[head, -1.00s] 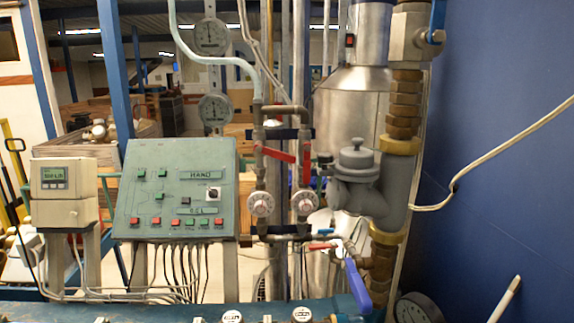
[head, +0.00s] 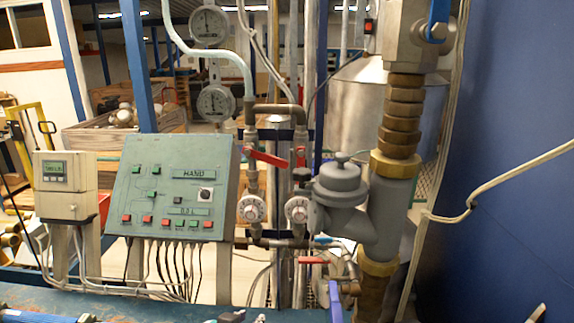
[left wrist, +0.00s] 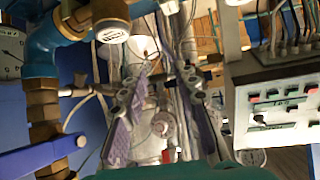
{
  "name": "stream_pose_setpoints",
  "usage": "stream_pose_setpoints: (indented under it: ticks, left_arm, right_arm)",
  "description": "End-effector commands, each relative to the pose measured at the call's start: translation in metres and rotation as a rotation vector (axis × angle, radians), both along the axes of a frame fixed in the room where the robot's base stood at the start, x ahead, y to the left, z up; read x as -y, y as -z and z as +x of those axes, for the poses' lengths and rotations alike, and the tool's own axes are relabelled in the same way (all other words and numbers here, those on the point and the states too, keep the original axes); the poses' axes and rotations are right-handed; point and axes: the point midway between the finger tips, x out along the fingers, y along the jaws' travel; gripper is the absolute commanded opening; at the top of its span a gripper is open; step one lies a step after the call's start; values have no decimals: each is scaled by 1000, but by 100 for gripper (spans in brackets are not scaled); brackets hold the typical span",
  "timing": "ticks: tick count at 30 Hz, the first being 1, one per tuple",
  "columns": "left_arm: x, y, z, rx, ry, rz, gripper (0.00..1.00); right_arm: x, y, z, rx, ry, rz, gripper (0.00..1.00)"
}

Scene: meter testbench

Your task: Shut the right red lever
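The right red lever (head: 301,156) is on the right of two upright pipes, above a white dial knob (head: 297,210); it looks short and roughly upright from here. The left red lever (head: 268,158) lies across the left pipe, sloping down to the right. My left gripper (head: 240,317) shows only partly at the bottom edge of the head view, below and apart from the levers. In the left wrist view its two fingers (left wrist: 165,78) are spread with nothing between their tips; pipes and a dial show behind. My right gripper is in neither view.
A green control panel (head: 172,188) stands left of the pipes. A grey valve body (head: 340,185) with brass fittings (head: 402,115) is close on the right. A lower red lever (head: 312,261) and a blue handle (head: 335,300) sit below. A blue wall (head: 510,130) bounds the right.

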Motion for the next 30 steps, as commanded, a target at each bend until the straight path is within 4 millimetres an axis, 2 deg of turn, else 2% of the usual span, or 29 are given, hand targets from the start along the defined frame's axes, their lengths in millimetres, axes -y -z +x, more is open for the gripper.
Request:
stream_pose_setpoints:
  ticks: [1, 5, 11, 18, 21, 25, 30]
  left_arm:
    - [7, -13, 11, 31, 15, -6, 30]
    - [23, -41, 39, 126, 46, -18, 30]
    - [54, -94, 90, 309, 86, -42, 30]
    - [101, -180, 167, 654, 64, -79, 30]
    - [113, -204, 190, 794, 6, -88, 30]
    - [119, -216, 205, 919, -83, -89, 30]
    - [118, -215, 211, 993, -165, -84, 30]
  right_arm:
    - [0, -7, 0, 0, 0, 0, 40]
    - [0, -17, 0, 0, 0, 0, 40]
    - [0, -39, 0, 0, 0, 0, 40]
    - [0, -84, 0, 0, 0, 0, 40]
    - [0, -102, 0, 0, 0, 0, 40]
    - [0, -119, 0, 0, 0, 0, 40]
    - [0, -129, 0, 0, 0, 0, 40]
